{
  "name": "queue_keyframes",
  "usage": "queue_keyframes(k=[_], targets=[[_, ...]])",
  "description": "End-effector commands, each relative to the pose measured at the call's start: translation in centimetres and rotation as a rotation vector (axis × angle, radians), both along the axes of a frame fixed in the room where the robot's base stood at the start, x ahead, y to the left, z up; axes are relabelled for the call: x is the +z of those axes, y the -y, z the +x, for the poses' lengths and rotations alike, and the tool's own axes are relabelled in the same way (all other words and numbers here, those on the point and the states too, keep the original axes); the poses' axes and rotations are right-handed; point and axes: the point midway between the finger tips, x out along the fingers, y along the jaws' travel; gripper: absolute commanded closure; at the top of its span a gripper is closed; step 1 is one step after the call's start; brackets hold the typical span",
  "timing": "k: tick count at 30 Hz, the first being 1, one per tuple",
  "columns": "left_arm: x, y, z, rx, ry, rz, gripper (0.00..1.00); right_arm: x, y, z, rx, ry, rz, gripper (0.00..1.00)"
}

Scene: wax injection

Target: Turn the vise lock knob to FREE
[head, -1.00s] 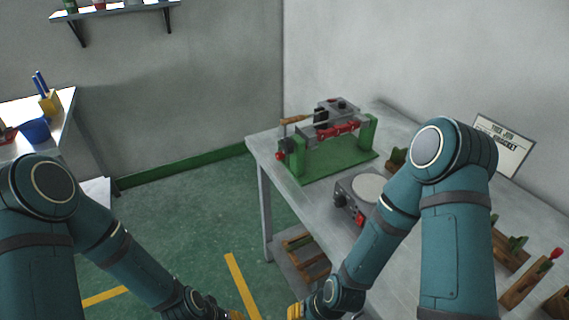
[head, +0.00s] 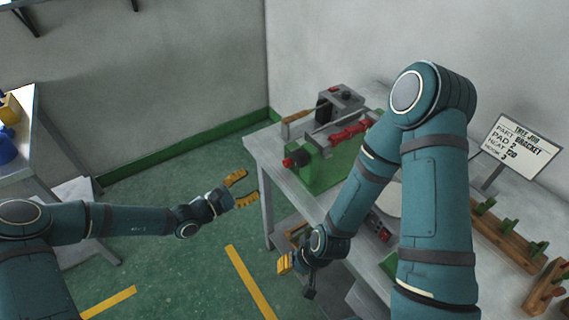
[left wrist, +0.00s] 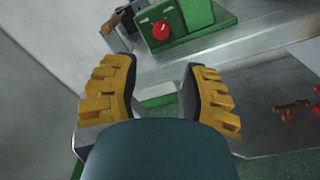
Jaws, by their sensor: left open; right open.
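The green vise (head: 318,172) stands on the near-left corner of the grey bench. A red knob (head: 287,162) sticks out of its left end, and it also shows in the left wrist view (left wrist: 161,30). I cannot read any marking by the knob. My left gripper (head: 246,188) is open and empty, off the bench's left edge and a short way from the knob. In the left wrist view its yellow fingers (left wrist: 160,80) are spread, with the knob beyond them. My right gripper (head: 297,278) hangs low beside the bench's front edge, open, its fingers partly hidden.
My right arm covers part of the bench (head: 262,155) and a round plate device. A job sign (head: 521,147) and wooden racks (head: 508,232) stand on the right. Another table (head: 32,115) is at the far left.

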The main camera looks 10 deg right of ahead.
Motion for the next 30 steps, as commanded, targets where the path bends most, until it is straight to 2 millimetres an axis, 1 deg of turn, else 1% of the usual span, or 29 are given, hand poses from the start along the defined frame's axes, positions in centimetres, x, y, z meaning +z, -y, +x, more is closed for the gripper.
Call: queue_keyframes(k=[12,18,24,30], targets=[[-0.2,7.2,3.1,-0.006,-0.002,0.001,0.56,-1.0,0.0,-0.3,0.005,-0.005,0.001,0.53],[-0.2,10.1,4.5,-0.006,-0.001,0.003,0.56,-1.4,-0.1,-0.4,0.008,-0.009,0.002,0.53],[-0.1,11.4,5.2,-0.006,0.000,0.003,0.56,-1.6,-0.1,-0.5,0.009,-0.010,0.003,0.53],[-0.1,11.7,5.3,-0.006,-0.002,0.004,0.56,-1.6,-0.1,-0.5,0.010,-0.011,0.003,0.53]])
